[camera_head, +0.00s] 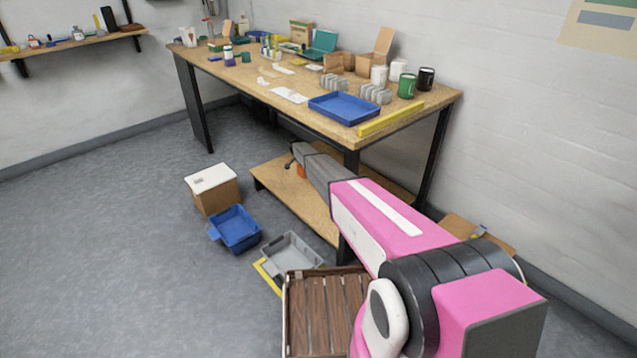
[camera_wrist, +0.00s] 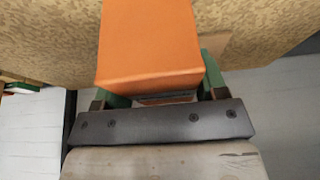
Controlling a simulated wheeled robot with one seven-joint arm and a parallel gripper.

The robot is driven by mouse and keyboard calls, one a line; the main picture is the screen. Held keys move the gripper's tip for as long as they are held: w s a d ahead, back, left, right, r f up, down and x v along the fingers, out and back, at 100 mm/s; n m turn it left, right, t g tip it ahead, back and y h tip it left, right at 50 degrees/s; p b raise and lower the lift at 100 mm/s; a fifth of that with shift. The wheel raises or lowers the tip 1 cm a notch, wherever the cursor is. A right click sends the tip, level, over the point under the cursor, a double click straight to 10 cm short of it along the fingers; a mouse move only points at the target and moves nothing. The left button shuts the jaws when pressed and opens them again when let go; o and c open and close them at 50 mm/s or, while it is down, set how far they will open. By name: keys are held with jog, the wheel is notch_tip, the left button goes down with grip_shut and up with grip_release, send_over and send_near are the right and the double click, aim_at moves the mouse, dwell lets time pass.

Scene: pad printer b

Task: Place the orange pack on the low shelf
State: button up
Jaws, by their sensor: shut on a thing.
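The orange pack (camera_wrist: 150,45) fills the upper middle of the wrist view. My gripper (camera_wrist: 164,86) is shut on it, with a green finger at each side. In the head view a small orange patch of the pack (camera_head: 301,172) shows by my gripper (camera_head: 296,163), over the low shelf (camera_head: 285,208). The low shelf is the wooden board under the workbench, partly hidden by my arm. Its wood-grained surface (camera_wrist: 240,28) seems to lie behind the pack in the wrist view. I cannot tell whether the pack touches it.
The workbench top (camera_head: 270,95) above carries a blue tray (camera_head: 343,108) and many small items. A cardboard box (camera_head: 212,188), a blue bin (camera_head: 236,229), a grey bin (camera_head: 291,256) and a slatted wooden crate (camera_head: 322,305) stand on the floor. Open floor lies at the left.

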jog(key=s+d+f, duration=0.2)
jog(key=s+d, duration=0.1)
jog(key=s+d+f, duration=0.1)
jog(key=d+f, duration=0.1)
jog(key=shift+s+d+f, duration=0.1)
jog(key=shift+s+d, duration=0.1)
jog(key=shift+d, duration=0.05)
jog(key=shift+f, duration=2)
jog(key=shift+f, duration=0.15)
jog(key=o, duration=1)
jog(key=v, duration=1.2)
jog(key=shift+r, duration=0.2)
jog(key=shift+d, duration=0.1)
